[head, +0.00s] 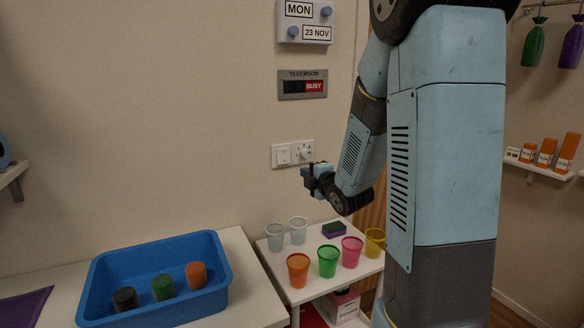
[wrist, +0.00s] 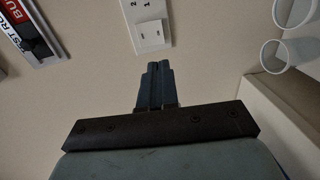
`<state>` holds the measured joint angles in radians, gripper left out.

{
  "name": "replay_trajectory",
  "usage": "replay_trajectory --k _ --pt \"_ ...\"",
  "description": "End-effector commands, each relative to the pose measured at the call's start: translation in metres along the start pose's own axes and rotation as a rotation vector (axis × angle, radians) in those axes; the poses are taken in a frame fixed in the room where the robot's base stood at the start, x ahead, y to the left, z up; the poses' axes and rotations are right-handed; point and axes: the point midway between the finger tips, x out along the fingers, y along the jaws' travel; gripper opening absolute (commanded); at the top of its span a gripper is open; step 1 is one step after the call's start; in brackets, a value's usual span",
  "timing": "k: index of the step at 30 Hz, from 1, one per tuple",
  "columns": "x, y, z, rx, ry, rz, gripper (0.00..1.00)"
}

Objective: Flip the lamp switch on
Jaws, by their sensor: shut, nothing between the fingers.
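A white wall plate (head: 293,153) carries a flat rocker switch (head: 283,156) on its left and a round dial (head: 305,150) on its right. In the wrist view the plate (wrist: 147,22) is at the top, with the rocker (wrist: 151,32) nearest my fingers and dial numbers cut by the edge. My gripper (head: 304,173) is just below the plate in the head view. In the wrist view my gripper (wrist: 157,66) is shut and empty, its tips pointing at the plate with a visible gap in the picture. I cannot tell the rocker's position. No lamp is recognisable.
A small table (head: 262,246) below holds several coloured cups and a sponge (head: 333,229). A blue tray (head: 218,252) with three cylinders stands at left. A TEST ROOM sign (head: 302,85) reading BUSY hangs above the plate. Two clear cups show in the wrist view's right.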

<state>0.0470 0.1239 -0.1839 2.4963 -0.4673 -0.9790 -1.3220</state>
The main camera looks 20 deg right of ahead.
Motion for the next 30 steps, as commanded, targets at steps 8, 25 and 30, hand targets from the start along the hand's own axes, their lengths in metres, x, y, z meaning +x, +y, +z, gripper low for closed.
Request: replay_trajectory --k 8,25,30 --pt "0.033 -0.001 0.000 0.000 0.001 -0.002 0.00" --pt "0.124 0.000 0.000 0.001 0.000 -0.001 0.00" --pt "0.136 -0.001 0.000 0.001 0.000 -0.002 0.00"
